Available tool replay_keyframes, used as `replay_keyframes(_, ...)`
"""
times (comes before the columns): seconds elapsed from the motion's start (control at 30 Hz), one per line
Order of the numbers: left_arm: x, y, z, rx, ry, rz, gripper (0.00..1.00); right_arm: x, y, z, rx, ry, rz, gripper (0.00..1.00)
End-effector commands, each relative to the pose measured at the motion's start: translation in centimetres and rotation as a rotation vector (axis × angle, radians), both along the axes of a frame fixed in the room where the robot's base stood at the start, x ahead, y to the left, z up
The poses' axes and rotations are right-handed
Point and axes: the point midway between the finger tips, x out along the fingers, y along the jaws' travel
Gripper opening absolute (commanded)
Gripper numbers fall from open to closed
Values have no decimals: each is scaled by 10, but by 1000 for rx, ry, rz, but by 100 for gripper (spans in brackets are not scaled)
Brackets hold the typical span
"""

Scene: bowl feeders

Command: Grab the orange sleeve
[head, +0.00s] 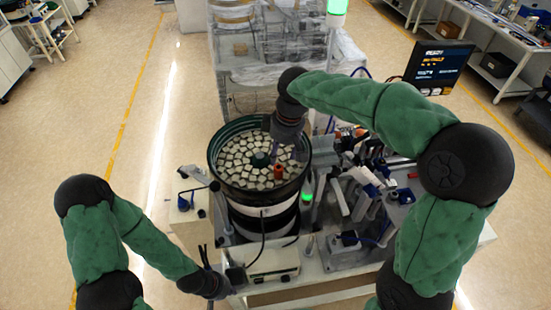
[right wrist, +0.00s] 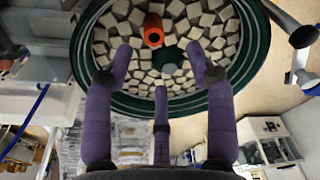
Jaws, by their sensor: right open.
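The orange sleeve (head: 279,171) lies among the pale blocks inside the round bowl feeder (head: 216,153). In the right wrist view the sleeve (right wrist: 153,30) shows its dark open end, just beyond the fingertips. My right gripper (head: 285,152) hangs over the bowl; its purple fingers (right wrist: 159,58) are spread open and empty, apart from the sleeve. My left gripper (head: 232,284) is low at the front, beside the white control box; its fingers are too unclear to tell their state.
The bowl's dark green rim (right wrist: 262,55) surrounds the blocks, with a green hub (right wrist: 172,55) in the middle. A white control box (head: 273,264) stands in front of the feeder. Machinery and a green indicator light (head: 307,197) crowd the right side. Floor is clear at left.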

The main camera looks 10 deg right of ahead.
Motion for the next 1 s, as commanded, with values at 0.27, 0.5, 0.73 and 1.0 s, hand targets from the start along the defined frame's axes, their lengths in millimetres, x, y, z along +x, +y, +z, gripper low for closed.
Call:
replay_keyframes(0.27,-1,0,5,0,2,-1,0,3,2,-31,-2,4,1,56)
replay_keyframes(0.5,-1,0,7,0,2,-1,0,6,5,-54,-1,2,0,56)
replay_keyframes(0.73,0,0,17,0,1,0,0,10,2,-75,-2,5,-1,56)
replay_keyframes(1.0,0,0,24,0,1,0,0,14,3,-105,0,1,1,56)
